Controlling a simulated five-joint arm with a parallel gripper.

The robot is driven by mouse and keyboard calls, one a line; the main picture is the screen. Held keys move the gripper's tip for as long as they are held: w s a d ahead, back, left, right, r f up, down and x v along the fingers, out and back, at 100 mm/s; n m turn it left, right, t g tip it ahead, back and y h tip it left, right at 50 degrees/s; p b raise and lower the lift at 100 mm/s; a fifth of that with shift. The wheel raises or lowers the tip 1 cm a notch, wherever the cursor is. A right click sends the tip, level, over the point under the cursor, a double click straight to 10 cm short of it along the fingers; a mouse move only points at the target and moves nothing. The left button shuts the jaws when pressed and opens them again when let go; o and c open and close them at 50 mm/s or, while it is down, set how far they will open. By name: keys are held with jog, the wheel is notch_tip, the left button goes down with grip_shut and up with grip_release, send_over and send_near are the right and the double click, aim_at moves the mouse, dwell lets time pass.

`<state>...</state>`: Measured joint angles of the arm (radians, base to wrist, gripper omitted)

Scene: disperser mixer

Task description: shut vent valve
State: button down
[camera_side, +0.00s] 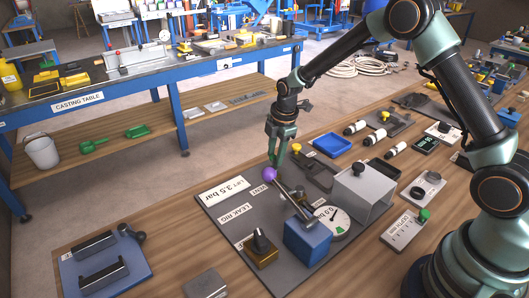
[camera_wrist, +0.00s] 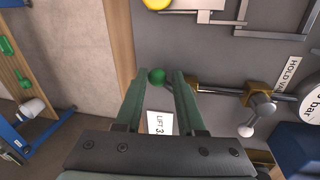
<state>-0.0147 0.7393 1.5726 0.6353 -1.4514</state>
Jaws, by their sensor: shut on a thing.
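A vent valve lever (camera_side: 290,196), a metal rod, rises from the panel (camera_side: 222,207) toward a purple ball knob (camera_side: 270,174), close to a label reading VENT. My gripper (camera_side: 274,164) points down at this knob end. A metal rod (camera_wrist: 220,90) runs from behind the right finger to a brass valve body (camera_wrist: 258,90). The right finger hides where rod and knob join.
A blue block (camera_side: 307,242) and a pressure gauge (camera_side: 334,224) stand close to the lever. A grey metal housing (camera_side: 360,192) is to the right. Bare wood (camera_side: 165,220) is free at left.

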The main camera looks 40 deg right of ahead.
jog(key=shift+s+d+m, duration=0.1)
jog(key=shift+s+m, duration=0.25)
jog(key=shift+m, duration=0.5)
jog(key=shift+s+d+m, duration=0.1)
jog(key=shift+s+m, duration=0.25)
jog(key=shift+m, duration=0.5)
jog(key=shift+s+f, duration=0.1)
jog(key=c, duration=0.5)
grip_release()
jog(key=shift+d, duration=0.1)
jog(key=shift+r, duration=0.35)
jog(key=r, duration=0.3)
jog(key=s+r, duration=0.1)
jog(key=r, duration=0.3)
jog(key=s+r, duration=0.1)
jog(key=r, duration=0.3)
jog(key=shift+r, duration=0.15)
